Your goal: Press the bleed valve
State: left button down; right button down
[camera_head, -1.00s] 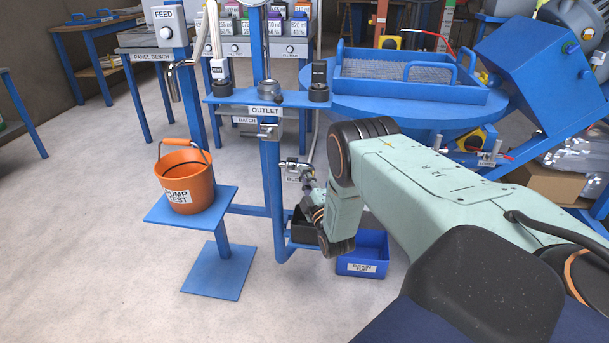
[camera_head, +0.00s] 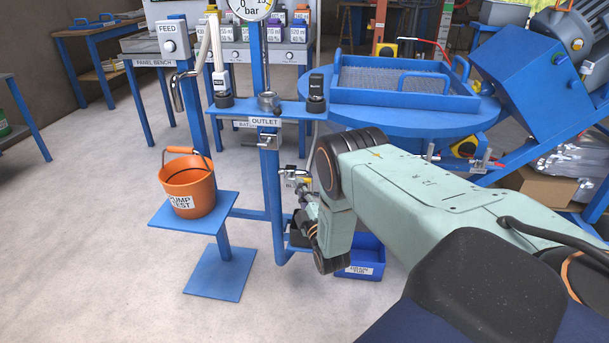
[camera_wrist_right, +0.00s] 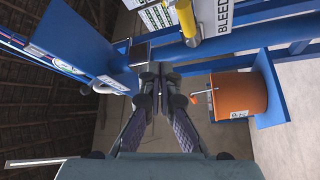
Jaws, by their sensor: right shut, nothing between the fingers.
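The bleed valve (camera_head: 292,172) is a small metal fitting on the blue stand's post, below the OUTLET label. In the right wrist view a yellow cylindrical part of it (camera_wrist_right: 188,20) shows at the top, beside the BLEED label (camera_wrist_right: 226,12). My right gripper (camera_head: 302,193) is just below the valve in the head view, partly hidden by my wrist. In the right wrist view its fingers (camera_wrist_right: 157,78) are shut and empty, and the yellow part lies beyond their tips. I cannot tell whether they touch the valve. My left gripper is not in view.
An orange bucket (camera_head: 188,187) stands on a blue plate (camera_head: 222,205) left of the post. A blue bin (camera_head: 366,250) sits on the floor behind my right wrist. A round blue table with a tray (camera_head: 400,97) stands behind. The floor at left is clear.

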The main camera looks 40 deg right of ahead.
jog(key=s+a+f, duration=0.2)
jog(key=a+f, duration=0.1)
jog(key=shift+s+a+p, duration=0.25)
jog(key=shift+s+p, duration=0.05)
jog(key=shift+s, duration=0.05)
jog(key=shift+s, duration=0.1)
dwell(0.3)
